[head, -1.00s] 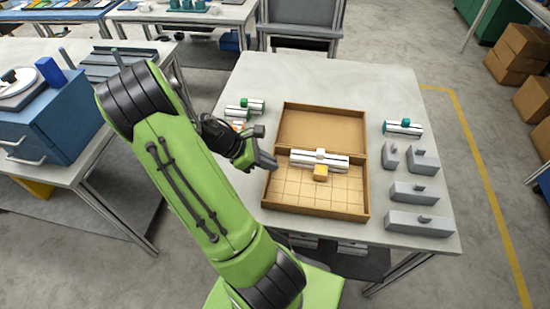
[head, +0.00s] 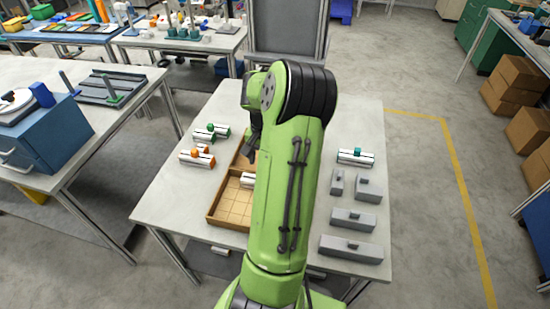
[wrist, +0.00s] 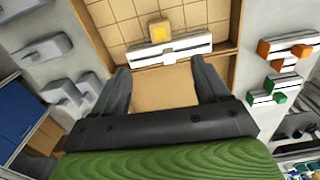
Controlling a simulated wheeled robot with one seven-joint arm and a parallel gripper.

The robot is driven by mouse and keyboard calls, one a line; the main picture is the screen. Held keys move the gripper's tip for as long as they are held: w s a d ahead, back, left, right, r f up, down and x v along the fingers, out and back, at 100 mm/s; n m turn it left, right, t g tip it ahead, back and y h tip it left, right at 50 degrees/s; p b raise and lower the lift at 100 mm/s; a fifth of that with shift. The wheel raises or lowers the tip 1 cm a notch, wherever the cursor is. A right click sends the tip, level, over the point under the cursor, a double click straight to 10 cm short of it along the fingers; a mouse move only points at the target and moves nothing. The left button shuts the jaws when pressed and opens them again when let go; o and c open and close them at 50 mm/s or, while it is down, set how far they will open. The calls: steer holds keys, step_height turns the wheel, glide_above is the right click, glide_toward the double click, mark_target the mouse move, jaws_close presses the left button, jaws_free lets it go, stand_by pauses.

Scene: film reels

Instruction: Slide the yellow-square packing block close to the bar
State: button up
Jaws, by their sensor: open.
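In the wrist view, the packing block with the yellow square (wrist: 160,32) stands on the tray's gridded floor. It is right beside the long white bar (wrist: 190,49), and I cannot tell whether they touch. My gripper (wrist: 162,70) is open and empty, on the opposite side of the bar from the block, its fingers spread and pointing towards the bar. In the head view my arm hides the block and most of the bar; only the bar's left end (head: 247,181) shows.
The open wooden box (head: 228,224) on the table (head: 165,205) is half hidden by my arm. Orange-knobbed and green-knobbed white pieces (head: 197,158) lie left of it. Several grey blocks (head: 352,220) and a teal-knobbed piece (head: 356,157) lie to the right.

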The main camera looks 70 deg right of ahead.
step_height(320, 180, down, 16)
steer(key=shift+b, duration=1.15)
steer(key=c, duration=1.3)
steer(key=o, duration=1.3)
